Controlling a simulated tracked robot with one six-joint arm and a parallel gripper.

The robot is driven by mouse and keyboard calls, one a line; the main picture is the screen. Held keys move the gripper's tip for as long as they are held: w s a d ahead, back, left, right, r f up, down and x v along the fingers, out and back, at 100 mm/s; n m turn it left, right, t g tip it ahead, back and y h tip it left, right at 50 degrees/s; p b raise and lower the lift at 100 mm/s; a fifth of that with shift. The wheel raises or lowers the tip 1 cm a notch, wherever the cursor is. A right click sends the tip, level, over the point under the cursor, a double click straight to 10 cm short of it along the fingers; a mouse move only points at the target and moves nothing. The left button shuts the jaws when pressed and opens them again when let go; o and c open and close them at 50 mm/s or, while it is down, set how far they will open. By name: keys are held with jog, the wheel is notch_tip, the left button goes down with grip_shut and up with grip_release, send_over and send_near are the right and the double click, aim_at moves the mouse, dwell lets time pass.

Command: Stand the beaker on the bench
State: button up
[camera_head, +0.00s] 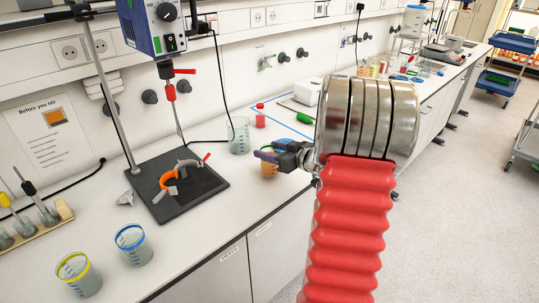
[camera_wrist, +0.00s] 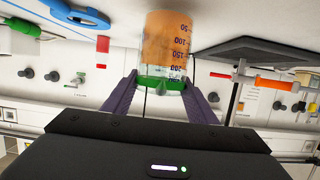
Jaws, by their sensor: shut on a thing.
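The beaker (camera_wrist: 168,50) has a green rim, printed volume marks and orange liquid. My gripper (camera_wrist: 160,92) is shut on it, with a dark purple finger on each side near the rim. In the head view the beaker (camera_head: 269,168) shows as a small orange patch at the bench's front edge, partly hidden by my gripper (camera_head: 266,153). The bench (camera_head: 190,235) is white. I cannot tell whether the beaker's base touches it.
An empty beaker (camera_head: 239,136) and a red-capped bottle (camera_head: 260,119) are behind. Blue-rimmed (camera_head: 134,247) and yellow-rimmed beakers (camera_head: 78,276) stand front left. Bench between is bare.

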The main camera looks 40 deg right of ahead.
jog(key=shift+f, duration=0.7)
jog(key=o, duration=1.3)
jog(key=shift+f, duration=0.15)
jog(key=shift+s+r, duration=0.2)
jog(key=shift+s, duration=0.1)
jog(key=v, duration=1.1)
jog(key=shift+s+r, duration=0.1)
jog(key=shift+s, duration=0.15)
jog(key=shift+w, duration=0.1)
